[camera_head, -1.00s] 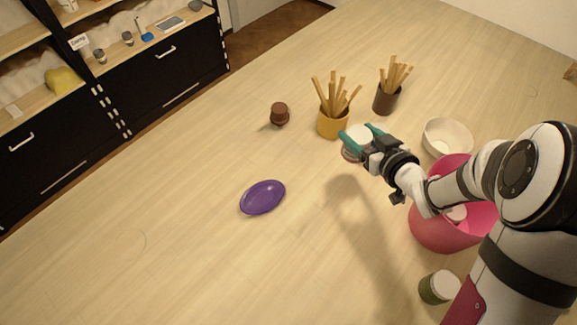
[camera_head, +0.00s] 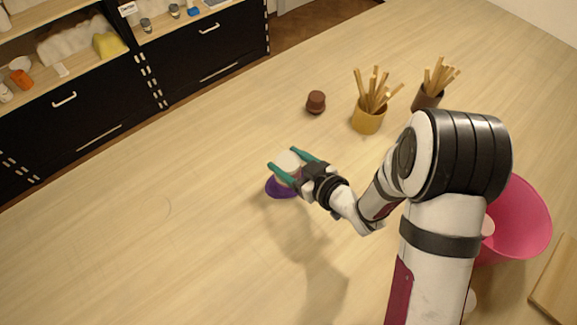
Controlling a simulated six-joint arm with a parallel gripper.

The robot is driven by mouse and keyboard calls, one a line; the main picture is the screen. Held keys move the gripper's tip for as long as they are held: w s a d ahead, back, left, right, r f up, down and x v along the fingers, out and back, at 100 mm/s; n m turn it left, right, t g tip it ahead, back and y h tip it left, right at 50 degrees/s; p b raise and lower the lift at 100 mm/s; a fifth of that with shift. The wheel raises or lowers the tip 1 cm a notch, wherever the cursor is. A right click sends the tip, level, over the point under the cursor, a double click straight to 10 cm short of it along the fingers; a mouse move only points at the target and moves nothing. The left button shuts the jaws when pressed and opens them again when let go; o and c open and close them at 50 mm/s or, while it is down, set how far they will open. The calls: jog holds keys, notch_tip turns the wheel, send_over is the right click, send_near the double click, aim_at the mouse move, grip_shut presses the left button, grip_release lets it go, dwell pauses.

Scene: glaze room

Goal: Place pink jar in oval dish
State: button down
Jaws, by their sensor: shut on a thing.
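The jar (camera_head: 288,163), with a pale lid and a pinkish body, is between the teal fingers of my gripper (camera_head: 286,160). My gripper is shut on it, and the jar looks upright. The purple oval dish (camera_head: 280,190) lies on the table directly below or behind the jar in the head view. The jar and fingers hide part of the dish. I cannot tell whether the jar's base touches the dish or is held just above it.
A small brown jar (camera_head: 316,101), a yellow cup of sticks (camera_head: 368,120) and a dark cup of sticks (camera_head: 428,97) stand behind. A large pink bowl (camera_head: 525,225) and a wooden board (camera_head: 560,285) are at right. The table's left side is clear.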

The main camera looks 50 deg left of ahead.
aim_at(296, 174)
jog(key=shift+f, duration=1.4)
jog(key=shift+f, duration=0.3)
grip_release()
jog(key=shift+r, duration=0.35)
jog(key=v, duration=1.2)
jog(key=shift+d+f, duration=0.1)
